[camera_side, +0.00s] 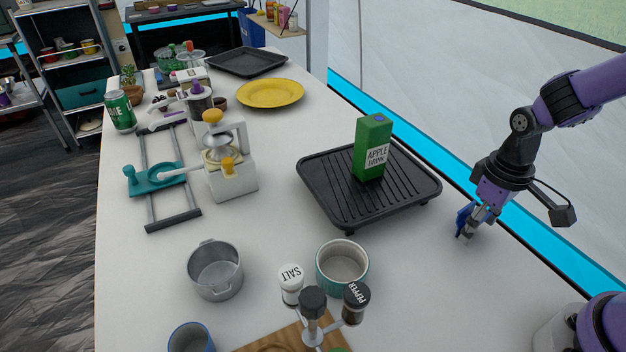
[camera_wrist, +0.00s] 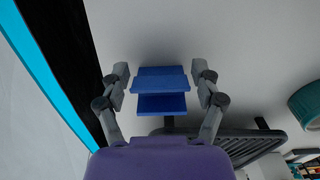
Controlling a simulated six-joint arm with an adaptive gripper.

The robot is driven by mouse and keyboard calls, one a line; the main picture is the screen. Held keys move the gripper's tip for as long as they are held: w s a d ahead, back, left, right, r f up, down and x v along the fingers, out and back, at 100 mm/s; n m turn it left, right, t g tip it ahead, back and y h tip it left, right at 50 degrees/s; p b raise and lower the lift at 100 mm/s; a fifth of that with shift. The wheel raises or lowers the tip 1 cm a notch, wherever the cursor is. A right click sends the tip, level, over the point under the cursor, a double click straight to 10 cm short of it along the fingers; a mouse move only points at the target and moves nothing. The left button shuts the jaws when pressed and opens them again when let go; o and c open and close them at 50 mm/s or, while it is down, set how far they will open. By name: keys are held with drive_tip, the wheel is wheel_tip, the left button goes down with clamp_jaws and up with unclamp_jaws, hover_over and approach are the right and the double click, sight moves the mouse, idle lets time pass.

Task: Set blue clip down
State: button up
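In the side view the clip (camera_side: 462,218) is partly hidden by my gripper (camera_side: 470,228), which points down at the right, beside the black grill plate. The clip is low over the white table; I cannot tell whether it touches the surface.
A black ribbed grill plate (camera_side: 325,196) carries a green apple drink carton (camera_side: 370,152). A teal-rimmed bowl (camera_side: 341,266), a metal pot (camera_side: 214,270) and a salt and pepper stand (camera_side: 312,304) are nearer the front. The table (camera_side: 450,290) right of the bowl is bare.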

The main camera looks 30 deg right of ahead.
drive_tip(key=shift+r, duration=0.15)
drive_tip(key=r, duration=0.9)
drive_tip(key=shift+d+r, duration=0.3)
drive_tip(key=shift+r, duration=0.05)
drive_tip(key=s+a+r+m+t, duration=0.1)
drive_tip(key=s+a+r+t, duration=0.1)
drive_tip(key=a+r+t, duration=0.1)
wheel_tip(320, 180, up, 3)
drive_tip(key=shift+s+f+t, duration=0.2)
drive_tip(key=shift+s+t, duration=0.05)
drive_tip(key=shift+t, duration=0.55)
drive_tip(key=shift+s+a+r+t, duration=0.25)
drive_tip(key=shift+t, duration=0.05)
drive_tip(key=shift+c, duration=1.2)
drive_tip(key=shift+s+a+r, duration=0.1)
